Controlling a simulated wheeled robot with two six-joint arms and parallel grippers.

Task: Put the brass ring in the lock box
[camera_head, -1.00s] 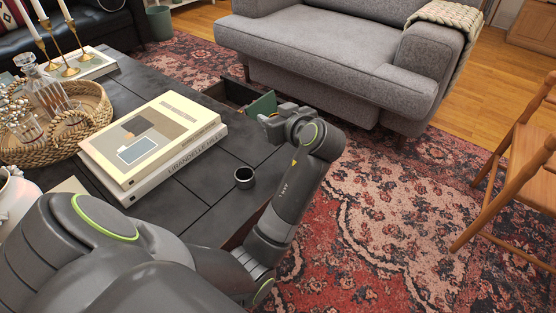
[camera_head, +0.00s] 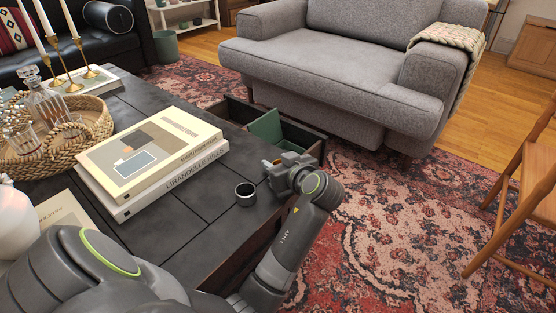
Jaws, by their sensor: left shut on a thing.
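My left gripper (camera_head: 273,170) is shut on a small brass-coloured thing (camera_head: 277,161), which looks like the brass ring. Only a bit of it shows at the fingertips; the gripper hides the rest. The gripper is at the coffee table's right edge, just right of a small dark cup-like object (camera_head: 245,190). A green, box-like thing (camera_head: 266,128) stands in an open drawer (camera_head: 303,140) beyond the gripper. I cannot tell whether it is the lock box. My right gripper is not in view.
Two stacked books (camera_head: 152,155) lie on the dark coffee table (camera_head: 200,210). A woven tray (camera_head: 88,133) with glassware and brass candlesticks (camera_head: 67,75) are farther left. A grey armchair (camera_head: 330,65) stands behind the drawer, and a wooden chair (camera_head: 522,190) is at the right.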

